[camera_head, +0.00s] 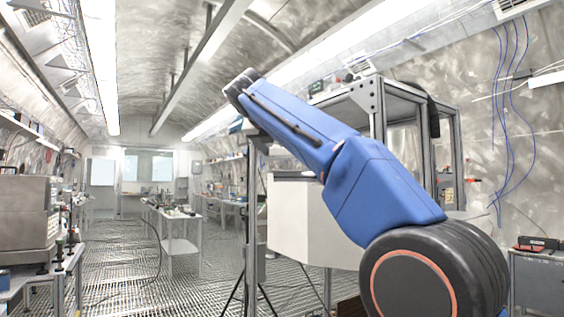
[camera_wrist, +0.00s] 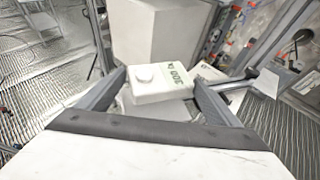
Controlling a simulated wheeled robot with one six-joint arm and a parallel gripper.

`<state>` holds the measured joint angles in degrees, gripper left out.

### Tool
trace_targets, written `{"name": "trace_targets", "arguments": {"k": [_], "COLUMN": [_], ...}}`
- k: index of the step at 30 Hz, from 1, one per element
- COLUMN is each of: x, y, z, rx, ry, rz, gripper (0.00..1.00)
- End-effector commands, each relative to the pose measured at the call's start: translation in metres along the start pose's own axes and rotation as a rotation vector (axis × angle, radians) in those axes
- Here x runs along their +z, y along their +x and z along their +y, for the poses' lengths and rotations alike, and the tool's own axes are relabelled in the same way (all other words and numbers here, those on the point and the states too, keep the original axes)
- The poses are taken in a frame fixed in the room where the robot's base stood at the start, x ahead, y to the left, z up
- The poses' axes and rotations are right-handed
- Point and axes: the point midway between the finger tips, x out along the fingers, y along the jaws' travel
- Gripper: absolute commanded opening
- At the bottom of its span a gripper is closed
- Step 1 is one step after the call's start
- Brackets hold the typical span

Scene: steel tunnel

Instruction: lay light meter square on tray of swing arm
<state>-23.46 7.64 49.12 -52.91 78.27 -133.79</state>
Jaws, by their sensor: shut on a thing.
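The light meter (camera_wrist: 163,79) is a small white box with a round white dome and a "300 lx" marking on top. In the wrist view my gripper (camera_wrist: 157,84) is shut on it, one dark finger on each side. A pale grey flat surface (camera_wrist: 160,112) shows just below the meter. It may be the tray, but I cannot tell whether the meter touches it. A dark rod with a metal joint (camera_wrist: 238,84), perhaps the swing arm, lies just right of the right finger. In the head view my blue arm hides the gripper and meter.
A large pale box (camera_wrist: 155,35) stands close beyond the meter; a white cabinet (camera_head: 305,220) stands behind my arm in the head view. A metal frame (camera_head: 378,105) rises behind my arm. Benches line the left, and grated floor (camera_head: 125,260) lies open between.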

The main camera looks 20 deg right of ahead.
Motion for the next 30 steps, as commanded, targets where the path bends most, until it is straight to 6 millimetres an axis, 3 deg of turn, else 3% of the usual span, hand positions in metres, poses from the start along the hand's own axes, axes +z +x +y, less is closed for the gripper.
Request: {"name": "trace_targets", "arguments": {"k": [12,27,28,30], "x": [-0.033,-0.039,-0.039,-0.039], "y": [0.013,0.016,0.016,0.016], "z": [-0.001,0.000,0.000,0.000], "rx": [0.000,0.000,0.000,0.000], "ry": [0.000,0.000,0.000,0.000], "rz": [-0.001,0.000,0.000,0.000], "gripper": [0.57,0.57,0.91,1.00]}}
